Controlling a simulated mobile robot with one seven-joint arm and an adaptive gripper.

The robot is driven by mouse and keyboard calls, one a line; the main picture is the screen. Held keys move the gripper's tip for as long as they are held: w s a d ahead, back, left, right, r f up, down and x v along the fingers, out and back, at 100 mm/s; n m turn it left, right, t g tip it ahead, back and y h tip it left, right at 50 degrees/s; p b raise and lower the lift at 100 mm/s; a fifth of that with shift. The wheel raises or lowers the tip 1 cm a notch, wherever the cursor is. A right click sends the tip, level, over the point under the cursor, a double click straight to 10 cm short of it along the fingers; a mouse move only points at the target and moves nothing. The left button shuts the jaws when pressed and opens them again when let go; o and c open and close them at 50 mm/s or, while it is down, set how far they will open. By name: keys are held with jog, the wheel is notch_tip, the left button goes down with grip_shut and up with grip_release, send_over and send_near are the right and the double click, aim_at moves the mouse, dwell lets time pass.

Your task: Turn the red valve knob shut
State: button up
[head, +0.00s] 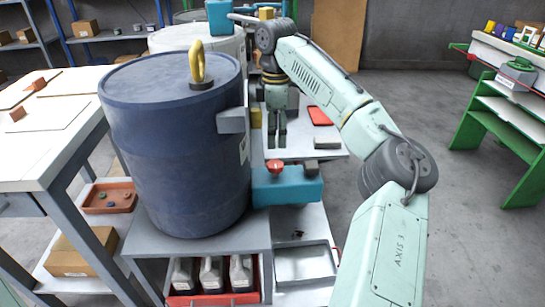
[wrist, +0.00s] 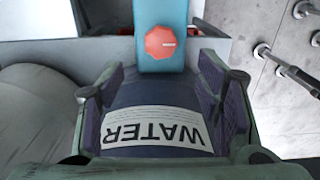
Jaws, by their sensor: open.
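The red valve knob (head: 274,166) sits on a teal block (head: 290,188) at the right side of the dark blue drum (head: 175,140). In the wrist view the knob (wrist: 159,41) is a round, lobed red disc with a short white mark toward its right, on the teal strip (wrist: 168,12). My gripper (head: 277,140) points down close to the drum's right side. In the wrist view my gripper (wrist: 163,82) is open and empty, its two padded fingers left and right. The knob lies beyond the fingertips, not between them. A white WATER label (wrist: 152,128) shows between the fingers.
A grey bracket (head: 232,120) juts from the drum toward my gripper. A red tray of bottles (head: 212,296) is below.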

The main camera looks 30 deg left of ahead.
aim_at(275, 163)
notch_tip(275, 163, down, 10)
jog(key=shift+r+b, duration=0.15)
jog(key=shift+b, duration=0.2)
jog(key=shift+c, duration=0.6)
jog(key=c, duration=1)
